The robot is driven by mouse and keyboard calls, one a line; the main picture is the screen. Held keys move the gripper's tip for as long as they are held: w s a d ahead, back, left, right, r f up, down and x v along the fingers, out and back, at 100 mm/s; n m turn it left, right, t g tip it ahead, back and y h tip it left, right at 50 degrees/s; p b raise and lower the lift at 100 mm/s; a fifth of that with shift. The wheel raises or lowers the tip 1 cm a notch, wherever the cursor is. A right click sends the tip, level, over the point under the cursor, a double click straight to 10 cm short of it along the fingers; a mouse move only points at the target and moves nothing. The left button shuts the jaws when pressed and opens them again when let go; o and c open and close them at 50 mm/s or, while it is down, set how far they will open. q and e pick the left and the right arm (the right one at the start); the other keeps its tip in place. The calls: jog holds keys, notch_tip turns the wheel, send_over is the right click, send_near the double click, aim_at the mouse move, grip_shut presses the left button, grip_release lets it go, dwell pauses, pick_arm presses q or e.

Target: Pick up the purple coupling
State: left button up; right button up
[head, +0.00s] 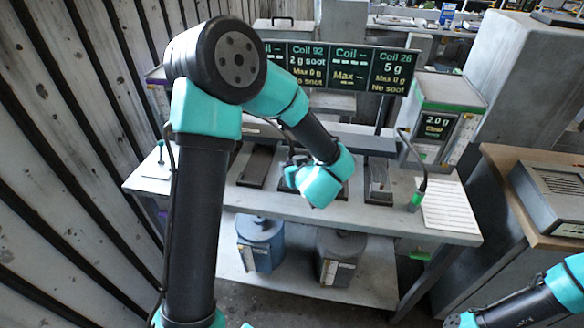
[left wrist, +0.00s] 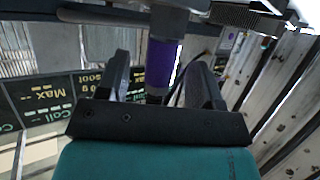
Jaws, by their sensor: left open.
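In the left wrist view, the purple coupling (left wrist: 161,64) is a short purple band on a grey cylindrical part (left wrist: 168,22). It shows in the space between the two fingers of my left gripper (left wrist: 161,78), with a visible gap on each side. The fingers are apart and hold nothing; how deep the coupling lies between them I cannot tell. In the head view my own arm and wrist hide most of the left gripper, and I cannot make out the coupling there.
A grey workbench (head: 268,205) carries dark trays (head: 257,166) and a white striped sheet (head: 449,207). A sign board (head: 345,68) and a scale box (head: 436,125) stand behind. Blue (head: 261,245) and grey (head: 340,257) canisters sit on the lower shelf. A corrugated wall (head: 60,150) is on the left.

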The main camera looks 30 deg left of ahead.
pick_arm(q)
jog(key=shift+x, duration=0.9)
grip_shut()
